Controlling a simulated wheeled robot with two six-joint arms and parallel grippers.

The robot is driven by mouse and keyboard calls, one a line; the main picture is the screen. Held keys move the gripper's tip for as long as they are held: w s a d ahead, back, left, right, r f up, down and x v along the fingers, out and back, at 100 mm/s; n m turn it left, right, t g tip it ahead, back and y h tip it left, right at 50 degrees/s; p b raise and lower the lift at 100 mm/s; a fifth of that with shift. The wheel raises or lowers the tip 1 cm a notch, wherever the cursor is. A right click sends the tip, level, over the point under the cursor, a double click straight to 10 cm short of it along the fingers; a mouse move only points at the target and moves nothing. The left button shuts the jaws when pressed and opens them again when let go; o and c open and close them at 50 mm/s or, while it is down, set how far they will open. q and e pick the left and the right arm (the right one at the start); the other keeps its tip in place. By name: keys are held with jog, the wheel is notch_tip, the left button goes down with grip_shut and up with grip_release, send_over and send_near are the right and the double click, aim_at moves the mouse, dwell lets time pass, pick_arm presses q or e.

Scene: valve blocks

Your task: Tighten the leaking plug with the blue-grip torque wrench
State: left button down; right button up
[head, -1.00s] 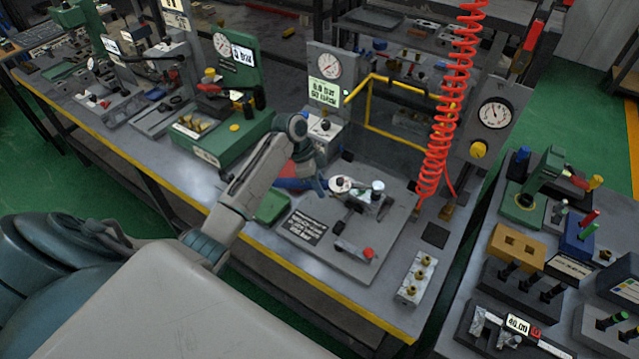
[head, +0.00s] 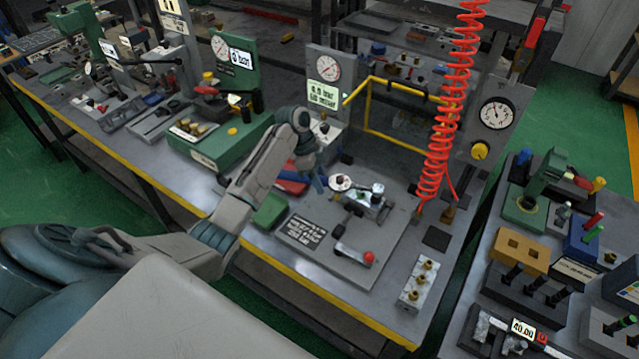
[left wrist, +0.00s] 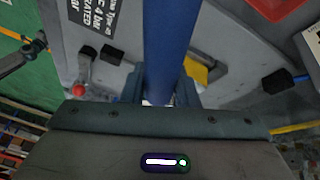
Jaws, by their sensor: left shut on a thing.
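My left gripper (head: 314,168) is over the middle bench, just behind and left of the grey fixture plate (head: 315,262). It is shut on the blue grip of the torque wrench, and the blue grip (left wrist: 168,45) runs straight up between the jaws in the left wrist view. In the head view the wrench is mostly hidden by my arm and gripper. A metal valve block (head: 371,197) with fittings stands on the plate, close to the right of my gripper. A round white disc (head: 341,183) is at its left end. I cannot tell which plug leaks. My right gripper is out of view.
A red-knobbed lever (head: 355,254) lies at the plate's front. A red tray (head: 291,187) and green block (head: 270,211) are left of it. A yellow frame (head: 368,118) and red coiled hose (head: 452,110) stand behind. A block with brass fittings (head: 417,283) is at right.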

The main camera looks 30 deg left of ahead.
pick_arm(q)
jog(key=shift+w, duration=0.1)
jog(key=shift+w+a+m+b, duration=0.1)
jog(key=shift+w+m+b, duration=0.2)
jog(key=shift+b, duration=0.2)
jog(key=shift+w+a+m+b, duration=0.15)
jog(key=shift+w+m+b, duration=0.25)
jog(key=shift+w+b, duration=0.2)
jog(key=shift+w+m+g, duration=0.25)
jog(key=shift+m+g, duration=0.05)
jog(key=shift+g, duration=0.1)
jog(key=shift+r, duration=0.1)
